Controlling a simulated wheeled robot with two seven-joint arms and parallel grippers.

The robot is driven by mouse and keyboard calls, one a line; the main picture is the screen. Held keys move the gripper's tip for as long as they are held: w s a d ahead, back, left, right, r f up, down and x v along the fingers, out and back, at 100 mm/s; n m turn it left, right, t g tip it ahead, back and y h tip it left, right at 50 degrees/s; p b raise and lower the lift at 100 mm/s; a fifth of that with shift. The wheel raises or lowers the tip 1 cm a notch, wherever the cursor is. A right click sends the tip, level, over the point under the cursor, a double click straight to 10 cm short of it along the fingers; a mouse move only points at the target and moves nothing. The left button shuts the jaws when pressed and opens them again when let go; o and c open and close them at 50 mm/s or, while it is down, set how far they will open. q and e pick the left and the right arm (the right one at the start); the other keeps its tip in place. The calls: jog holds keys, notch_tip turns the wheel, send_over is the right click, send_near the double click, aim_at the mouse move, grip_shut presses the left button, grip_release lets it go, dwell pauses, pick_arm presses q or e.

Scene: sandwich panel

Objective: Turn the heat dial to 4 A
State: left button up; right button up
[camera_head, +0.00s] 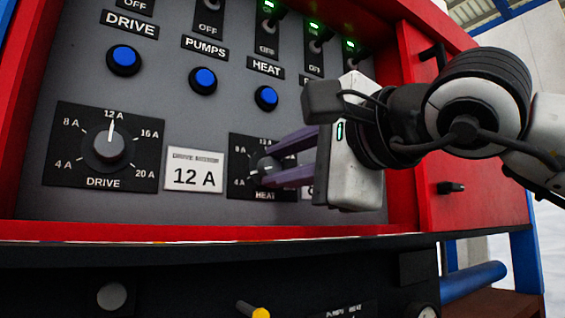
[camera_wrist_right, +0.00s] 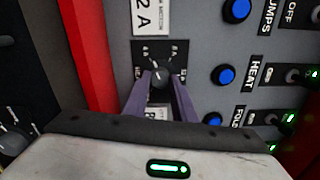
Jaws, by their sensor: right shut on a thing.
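The heat dial (camera_head: 262,162) is a dark round knob on a black plate marked HEAT, at the lower middle of the grey panel in the head view. My right gripper (camera_head: 270,163) reaches in from the right, its two purple fingers shut on the knob, one above and one below. In the right wrist view the heat dial (camera_wrist_right: 158,73) sits between the fingertips. The fingers hide the right part of its scale; 4 A shows at its lower left. My left gripper is out of view.
The drive dial (camera_head: 108,146) points near 12 A at the left. A white 12 A display (camera_head: 194,171) sits between the dials. Blue buttons, including the heat button (camera_head: 266,98), and lit toggle switches are above. A red frame (camera_head: 200,232) surrounds the panel.

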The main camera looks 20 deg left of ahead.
jog(key=shift+n, duration=1)
jog(key=o, duration=1)
jog(key=shift+s, duration=0.1)
jog(key=shift+o, duration=0.2)
